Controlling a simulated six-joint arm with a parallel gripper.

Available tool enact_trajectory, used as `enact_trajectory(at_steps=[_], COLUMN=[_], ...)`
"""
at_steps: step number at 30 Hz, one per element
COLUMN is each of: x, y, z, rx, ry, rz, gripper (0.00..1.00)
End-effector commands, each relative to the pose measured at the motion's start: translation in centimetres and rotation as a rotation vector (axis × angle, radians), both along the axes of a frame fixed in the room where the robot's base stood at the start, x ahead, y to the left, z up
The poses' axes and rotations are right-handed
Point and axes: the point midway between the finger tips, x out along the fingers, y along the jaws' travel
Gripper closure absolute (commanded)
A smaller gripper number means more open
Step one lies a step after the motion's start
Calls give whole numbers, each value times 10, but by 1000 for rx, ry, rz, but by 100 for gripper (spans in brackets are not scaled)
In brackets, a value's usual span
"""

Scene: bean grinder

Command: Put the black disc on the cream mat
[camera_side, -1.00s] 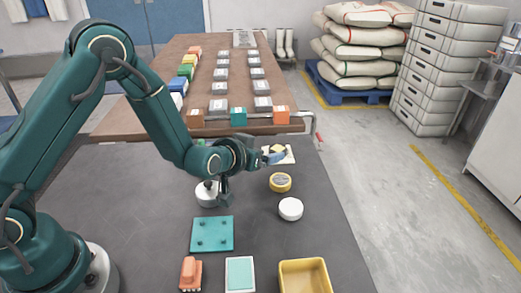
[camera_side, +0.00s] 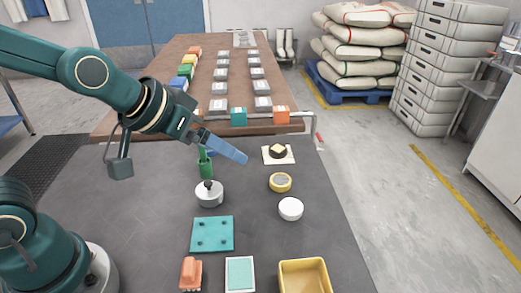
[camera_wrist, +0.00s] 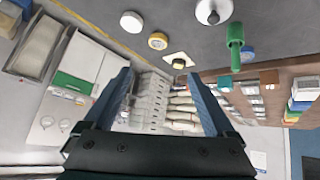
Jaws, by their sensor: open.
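The cream mat (camera_side: 289,161) lies flat on the dark worktop, near its far right part. In the wrist view the disc (camera_wrist: 179,65) and mat (camera_wrist: 185,55) show beyond my fingers. My gripper (camera_side: 243,158) has blue fingers and is raised in the air to the left of the mat, apart from the disc. In the wrist view my gripper (camera_wrist: 159,73) has its two fingers wide apart with nothing held between them.
A yellow-rimmed disc (camera_side: 280,183), a white disc (camera_side: 290,209), a black-knobbed white lid (camera_side: 209,197) and a green upright piece (camera_side: 206,165) stand nearby. A teal plate (camera_side: 212,234), an orange piece (camera_side: 190,272), a pale green tray (camera_side: 240,274) and a yellow bin (camera_side: 304,278) are in front.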

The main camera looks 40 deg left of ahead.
Motion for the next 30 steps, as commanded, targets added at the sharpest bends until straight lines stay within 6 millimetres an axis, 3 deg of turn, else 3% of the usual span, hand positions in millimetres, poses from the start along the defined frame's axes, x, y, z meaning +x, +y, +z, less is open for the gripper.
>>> enact_trajectory(at_steps=[6, 12, 30], x=[-74, -114, -121], y=[18, 30, 32], z=[10, 6, 5], rx=[69, 115, 122], ry=[122, 200, 219], rz=[-22, -9, -6], gripper=[10, 10, 10])
